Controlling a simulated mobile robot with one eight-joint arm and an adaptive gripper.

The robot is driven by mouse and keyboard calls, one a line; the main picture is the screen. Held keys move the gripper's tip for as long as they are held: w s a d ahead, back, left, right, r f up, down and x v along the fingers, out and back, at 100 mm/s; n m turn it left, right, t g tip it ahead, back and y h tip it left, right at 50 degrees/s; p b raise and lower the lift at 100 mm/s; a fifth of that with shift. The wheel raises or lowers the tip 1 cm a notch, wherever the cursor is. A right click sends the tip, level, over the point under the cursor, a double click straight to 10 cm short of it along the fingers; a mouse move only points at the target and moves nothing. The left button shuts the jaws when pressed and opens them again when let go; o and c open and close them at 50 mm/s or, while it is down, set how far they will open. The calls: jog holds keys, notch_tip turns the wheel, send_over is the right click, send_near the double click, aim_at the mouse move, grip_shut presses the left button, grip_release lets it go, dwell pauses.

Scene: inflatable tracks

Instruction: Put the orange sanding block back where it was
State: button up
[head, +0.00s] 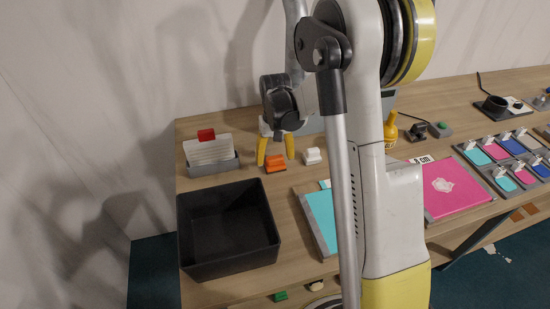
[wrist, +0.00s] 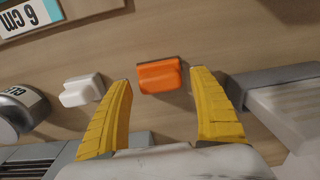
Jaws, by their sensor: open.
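The orange sanding block (head: 275,163) lies on the wooden table, between the card holder and a white block of similar shape. In the wrist view the orange block (wrist: 159,75) sits between and just beyond the tips of my gripper (wrist: 161,78). My gripper (head: 276,152) is open, with its two yellow fingers apart and pointing down at the table behind the orange block. I cannot tell whether a finger touches it. The white block (head: 312,156) lies just to the right, and also shows left of the fingers in the wrist view (wrist: 82,90).
A grey holder with white sheets and a red tab (head: 210,156) stands left of the gripper. A deep black bin (head: 228,268) stands in front. A teal panel (head: 321,219) and a pink panel (head: 455,187) lie to the right, partly behind my arm. A yellow bottle (head: 391,129) stands farther back.

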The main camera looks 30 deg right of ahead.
aim_at(275, 157)
notch_tip(275, 157, up, 11)
jog(key=p, duration=0.3)
jog(key=s+a+r+n+t, duration=0.1)
jog(key=s+a+r+t, duration=0.3)
jog(key=s+a+r, duration=0.5)
jog(key=s+a+r+n+t, duration=0.1)
jog(key=s+a+t, duration=0.1)
jog(key=s, duration=1)
jog(key=shift+a+r+t, duration=0.25)
jog(key=shift+t, duration=0.35)
jog(key=shift+w+d, duration=0.1)
